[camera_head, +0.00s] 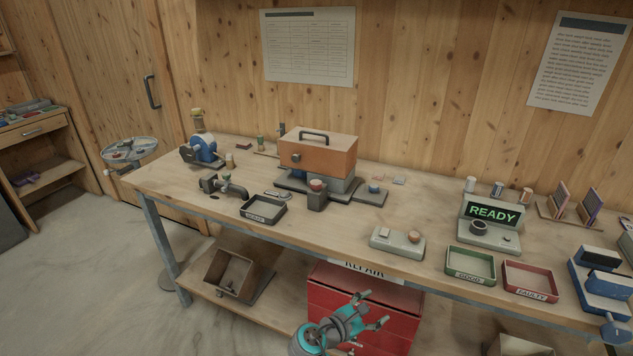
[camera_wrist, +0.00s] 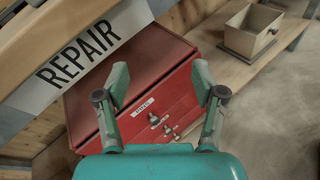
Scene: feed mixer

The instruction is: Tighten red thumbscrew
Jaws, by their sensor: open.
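I cannot make out a red thumbscrew for certain in either view. In the head view an orange-brown box (camera_head: 330,158) with a black handle stands on the workbench, on a dark base. A small knob sits on its front face. A reddish round top (camera_head: 317,185) sits on a grey block just in front of it; I cannot tell what it is. My gripper (camera_head: 374,308) is open and empty, low in front of the bench and well apart from the box. In the wrist view its two fingers (camera_wrist: 160,84) are spread, with the red cabinet behind them.
A red cabinet (camera_head: 352,312) stands under the bench below the REPAIR sign (camera_wrist: 80,52). A black tray (camera_head: 282,216), green tray (camera_head: 490,262), red FAULTY tray (camera_head: 550,281) and READY display (camera_head: 493,213) stand on top. An open box (camera_head: 232,270) sits on the lower shelf.

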